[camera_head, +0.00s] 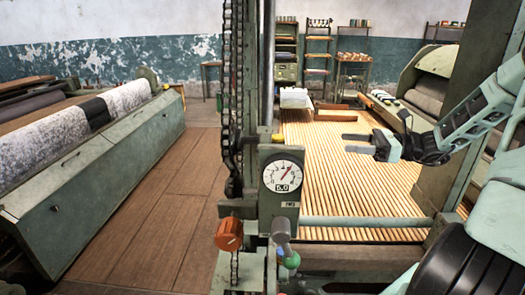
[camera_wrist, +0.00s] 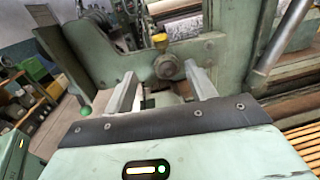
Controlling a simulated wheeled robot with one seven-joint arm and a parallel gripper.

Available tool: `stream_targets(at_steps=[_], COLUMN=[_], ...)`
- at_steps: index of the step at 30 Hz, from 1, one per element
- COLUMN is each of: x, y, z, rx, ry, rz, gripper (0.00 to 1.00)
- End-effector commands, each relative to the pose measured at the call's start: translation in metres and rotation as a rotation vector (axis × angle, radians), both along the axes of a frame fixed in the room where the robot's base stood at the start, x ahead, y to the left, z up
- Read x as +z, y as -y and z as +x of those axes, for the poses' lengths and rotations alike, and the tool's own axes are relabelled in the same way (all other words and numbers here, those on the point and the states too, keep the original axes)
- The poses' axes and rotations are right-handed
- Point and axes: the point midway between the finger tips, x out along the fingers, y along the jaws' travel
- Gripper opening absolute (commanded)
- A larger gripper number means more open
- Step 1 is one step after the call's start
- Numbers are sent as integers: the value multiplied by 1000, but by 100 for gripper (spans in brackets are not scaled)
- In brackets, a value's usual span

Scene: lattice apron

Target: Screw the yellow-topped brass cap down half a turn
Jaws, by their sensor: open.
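My gripper (camera_head: 346,142) is open and empty in the head view, right of the dial column, with its fingers pointing left. In the wrist view its two fingers (camera_wrist: 160,70) stand wide apart. A yellow top (camera_wrist: 160,40) shows beyond them, just above a round, dull metal knob-like part (camera_wrist: 167,68) on a green bracket. The round part appears between the fingertips, with no contact visible. I cannot tell for certain that it is the brass cap. A small yellow spot (camera_head: 277,138) shows above the dial in the head view; I cannot tell whether it is the same piece.
The green column carries a round dial (camera_head: 283,177), an orange knob (camera_head: 229,233) and a chain (camera_head: 229,90). A slatted apron (camera_head: 335,185) lies beneath my gripper. A large green frame post (camera_head: 440,110) stands close on the right. The air between gripper and column looks clear.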

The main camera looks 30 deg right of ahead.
Motion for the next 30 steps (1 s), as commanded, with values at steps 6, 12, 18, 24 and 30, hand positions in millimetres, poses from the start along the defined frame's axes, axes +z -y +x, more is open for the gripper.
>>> stream_targets(at_steps=[6,12,18,24,30], x=[2,2,3,2,2], y=[-3,-31,-64,-95,-117], z=[3,26,53,80,99], rx=[-9,-5,-6,-5,-7], ry=[-3,-2,-2,-2,-1], rz=[-2,1,1,1,-2], gripper=[56,56,56,56,56])
